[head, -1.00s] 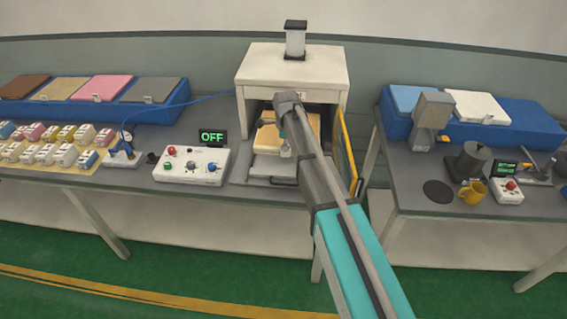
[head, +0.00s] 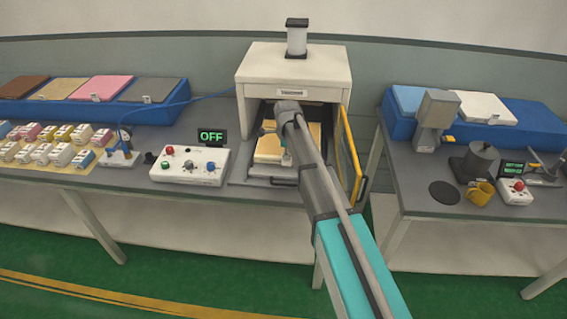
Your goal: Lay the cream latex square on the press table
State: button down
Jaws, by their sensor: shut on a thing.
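The cream latex square (head: 268,151) is a pale yellow slab inside the open press (head: 291,68), over the grey press table (head: 262,171). My gripper (head: 279,144) reaches in through the open front and is shut on the square. The arm hides the square's right side and part of the gripper. The square looks roughly level. I cannot tell whether its underside fully touches the table.
The press's yellow-framed door (head: 348,150) stands open just right of my arm. A white control box (head: 190,167) and a display reading OFF (head: 212,137) are to the left. A second bench with a yellow mug (head: 480,193) is at right.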

aim_at(287, 163)
jog(key=shift+f, duration=0.1)
jog(key=shift+f+b, duration=1.8)
jog(key=shift+b, duration=0.05)
jog(key=shift+f, duration=0.15)
jog(key=c, duration=0.8)
grip_release()
jog(key=shift+o, duration=0.2)
jog(key=shift+r, duration=0.3)
notch_tip(287, 163, up, 12)
jog(key=p, duration=1.2)
jog(key=shift+s+f, duration=0.1)
jog(key=shift+s, duration=0.05)
